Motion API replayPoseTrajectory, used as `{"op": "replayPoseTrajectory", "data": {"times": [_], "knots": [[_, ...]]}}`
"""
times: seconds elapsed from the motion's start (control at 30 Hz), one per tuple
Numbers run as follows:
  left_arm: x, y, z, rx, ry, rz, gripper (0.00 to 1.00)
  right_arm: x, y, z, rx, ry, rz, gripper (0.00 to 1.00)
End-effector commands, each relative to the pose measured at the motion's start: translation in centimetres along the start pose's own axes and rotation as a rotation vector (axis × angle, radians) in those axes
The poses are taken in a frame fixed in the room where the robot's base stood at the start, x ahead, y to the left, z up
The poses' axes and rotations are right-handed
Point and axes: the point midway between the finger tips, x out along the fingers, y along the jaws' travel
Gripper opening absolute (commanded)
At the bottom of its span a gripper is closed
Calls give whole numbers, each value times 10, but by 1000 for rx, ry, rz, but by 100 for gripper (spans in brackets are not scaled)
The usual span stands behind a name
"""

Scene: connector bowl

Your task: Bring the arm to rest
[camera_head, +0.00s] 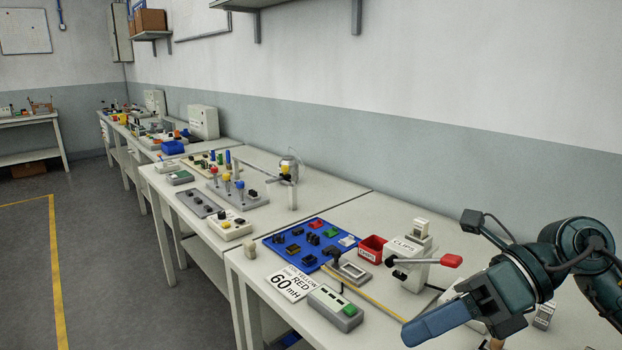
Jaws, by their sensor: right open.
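My right arm comes in from the right edge, over the right end of the near table (246,268). Its gripper (436,322) points left and down, above the table's front part. From this side I see one broad blue finger; the other is mostly hidden behind it. Nothing shows between the fingers. My left gripper is not in view.
A blue mat (284,238) with several small connectors lies left of the gripper.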

Motion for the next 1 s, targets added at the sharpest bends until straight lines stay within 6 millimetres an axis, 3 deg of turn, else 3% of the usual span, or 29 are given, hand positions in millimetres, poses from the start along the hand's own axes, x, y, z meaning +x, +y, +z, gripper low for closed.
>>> {"op": "replayPoseTrajectory", "data": {"times": [0.03,0.1,0.2,0.27,0.37,0.47,0.53,0.63,0.77,0.9,0.97,1.0], "knots": [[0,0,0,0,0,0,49,19,8,1,67,-74,138,43],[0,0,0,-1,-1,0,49,36,20,9,188,-212,331,43],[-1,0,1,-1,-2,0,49,46,20,23,427,-443,578,43],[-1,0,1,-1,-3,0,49,47,9,28,599,-587,697,43],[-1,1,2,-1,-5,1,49,48,-30,22,932,-832,841,43],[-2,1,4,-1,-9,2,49,58,-84,-8,1315,-1064,912,43],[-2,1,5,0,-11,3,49,73,-121,-45,1594,-1206,914,43],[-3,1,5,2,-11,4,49,99,-155,-105,1945,-1348,870,43],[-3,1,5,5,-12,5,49,136,-172,-180,2322,-1451,769,43],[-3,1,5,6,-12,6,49,169,-168,-244,2632,-1495,650,43],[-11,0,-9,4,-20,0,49,160,-161,-239,2649,-1516,629,43],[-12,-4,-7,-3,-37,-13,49,157,-161,-240,2652,-1529,618,43]]}}
